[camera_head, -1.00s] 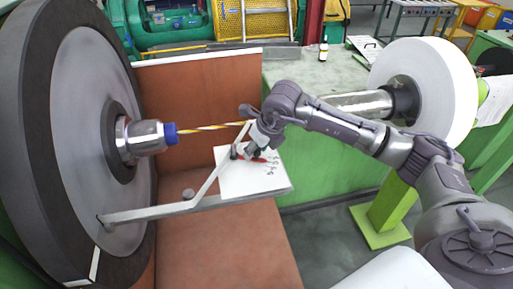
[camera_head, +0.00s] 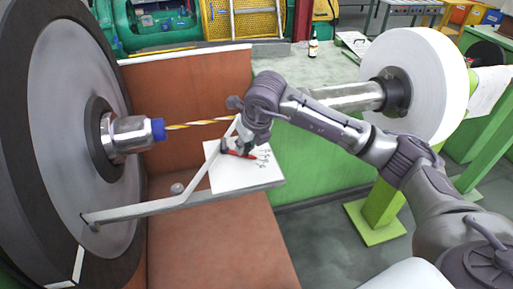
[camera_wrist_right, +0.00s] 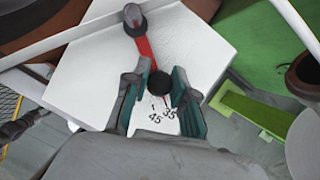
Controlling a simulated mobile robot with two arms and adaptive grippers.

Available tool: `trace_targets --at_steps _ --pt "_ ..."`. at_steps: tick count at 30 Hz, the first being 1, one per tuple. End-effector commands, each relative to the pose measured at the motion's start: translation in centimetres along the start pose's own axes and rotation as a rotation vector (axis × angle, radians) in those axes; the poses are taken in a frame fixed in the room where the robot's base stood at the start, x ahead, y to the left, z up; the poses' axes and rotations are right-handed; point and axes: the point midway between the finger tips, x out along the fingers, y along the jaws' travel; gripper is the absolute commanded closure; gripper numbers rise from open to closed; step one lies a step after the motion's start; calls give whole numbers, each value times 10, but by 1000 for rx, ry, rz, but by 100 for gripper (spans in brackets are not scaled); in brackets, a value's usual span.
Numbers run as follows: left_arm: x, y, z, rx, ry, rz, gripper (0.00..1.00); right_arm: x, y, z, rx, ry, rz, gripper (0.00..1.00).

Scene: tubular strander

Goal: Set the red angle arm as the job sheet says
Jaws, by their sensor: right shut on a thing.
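The red angle arm (camera_head: 238,154) lies on a white plate (camera_head: 245,180) marked with a number scale. In the right wrist view the red arm (camera_wrist_right: 144,47) runs from a dark pivot at the top down to a black round knob (camera_wrist_right: 159,84). My right gripper (camera_wrist_right: 160,100) is shut around the knob, one finger on each side. The numbers 45 and 35 show just below the knob between the fingers; a thin red tip is near the 35. In the head view my right gripper (camera_head: 236,146) hides part of the arm. My left gripper is not in view.
A grey bent bar (camera_head: 150,208) runs past the plate to the large wheel (camera_head: 85,110). A yellow-striped strand (camera_head: 195,124) passes behind my gripper from a blue-tipped spindle (camera_head: 157,130). A white reel (camera_head: 425,85) stands at right, with a white sheet (camera_head: 487,92) beyond it.

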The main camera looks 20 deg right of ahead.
Motion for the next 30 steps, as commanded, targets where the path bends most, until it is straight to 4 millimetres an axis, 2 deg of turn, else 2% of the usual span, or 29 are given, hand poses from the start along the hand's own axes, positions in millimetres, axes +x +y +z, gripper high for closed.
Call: trace_targets --at_steps 5,6,10,18,22,26,30 --pt "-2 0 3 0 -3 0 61 -1 0 0 -1 1 0 100" --pt "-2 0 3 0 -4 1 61 -1 0 0 -1 1 0 72" --pt "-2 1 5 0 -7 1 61 -1 0 0 -2 1 0 50" --pt "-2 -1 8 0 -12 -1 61 -1 0 0 -2 1 0 49" --pt "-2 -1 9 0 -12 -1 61 -8 -1 0 -2 -1 0 49" --pt "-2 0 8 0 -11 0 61 -28 0 1 -4 -2 0 49" --pt "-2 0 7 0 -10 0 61 -60 -1 1 -4 -5 -1 49"
